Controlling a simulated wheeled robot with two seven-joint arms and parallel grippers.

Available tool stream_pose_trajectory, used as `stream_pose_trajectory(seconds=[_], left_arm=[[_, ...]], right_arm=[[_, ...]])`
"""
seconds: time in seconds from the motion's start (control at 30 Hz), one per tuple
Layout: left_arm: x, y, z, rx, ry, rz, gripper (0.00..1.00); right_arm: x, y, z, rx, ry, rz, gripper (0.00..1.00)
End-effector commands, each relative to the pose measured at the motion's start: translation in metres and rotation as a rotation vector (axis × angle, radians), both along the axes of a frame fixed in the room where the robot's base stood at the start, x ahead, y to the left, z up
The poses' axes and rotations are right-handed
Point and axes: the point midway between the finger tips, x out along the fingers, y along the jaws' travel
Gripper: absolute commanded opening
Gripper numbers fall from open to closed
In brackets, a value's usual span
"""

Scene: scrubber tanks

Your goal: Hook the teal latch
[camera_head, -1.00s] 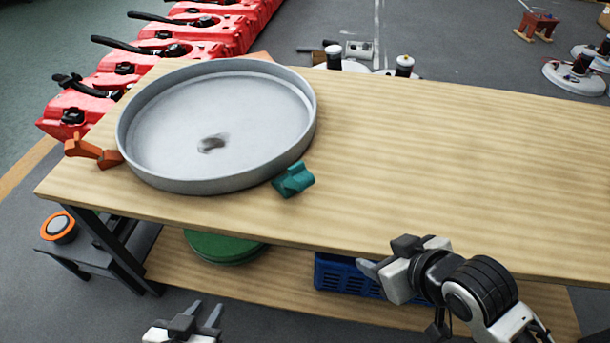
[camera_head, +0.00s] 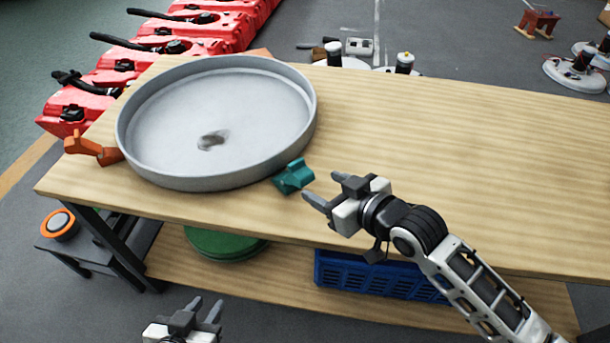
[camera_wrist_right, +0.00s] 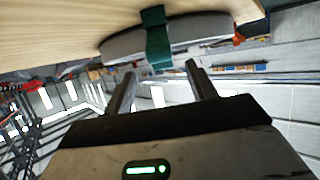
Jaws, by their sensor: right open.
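The teal latch (camera_head: 293,177) sits at the front right rim of a round grey metal lid or pan (camera_head: 215,125) on the wooden table. I cannot tell whether it is hooked over the rim. An orange latch (camera_head: 92,150) is at the pan's left side. My right gripper (camera_head: 308,195) is open and empty, just right of the teal latch and apart from it. In the right wrist view the teal latch (camera_wrist_right: 156,40) stands ahead, between and beyond the open fingers (camera_wrist_right: 158,85). My left gripper (camera_head: 205,308) is open and empty, low in front of the table.
The wooden table (camera_head: 450,150) is clear to the right of the pan. A blue crate (camera_head: 375,275) and a green disc (camera_head: 225,243) are on the lower shelf. Red machine tanks (camera_head: 150,65) stand behind at the left. A small side table holds an orange-rimmed round part (camera_head: 60,225).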

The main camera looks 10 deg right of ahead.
Motion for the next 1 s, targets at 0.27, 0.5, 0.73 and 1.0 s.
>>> stream_pose_trajectory(seconds=[0.27,0.5,0.73,1.0], left_arm=[[-0.003,0.000,-0.004,0.000,0.007,0.000,0.29],[-0.003,0.000,-0.004,-0.001,0.006,-0.001,0.29],[-0.002,-0.001,-0.003,-0.001,0.006,-0.001,0.29],[0.001,-0.001,-0.001,-0.003,-0.002,-0.001,0.29]], right_arm=[[0.042,0.026,-0.020,0.000,0.000,-0.001,0.56],[0.056,0.035,-0.027,0.000,0.000,-0.001,0.56],[0.057,0.035,-0.028,-0.001,-0.001,-0.001,0.56],[0.057,0.035,-0.028,-0.001,0.001,-0.001,0.00]])
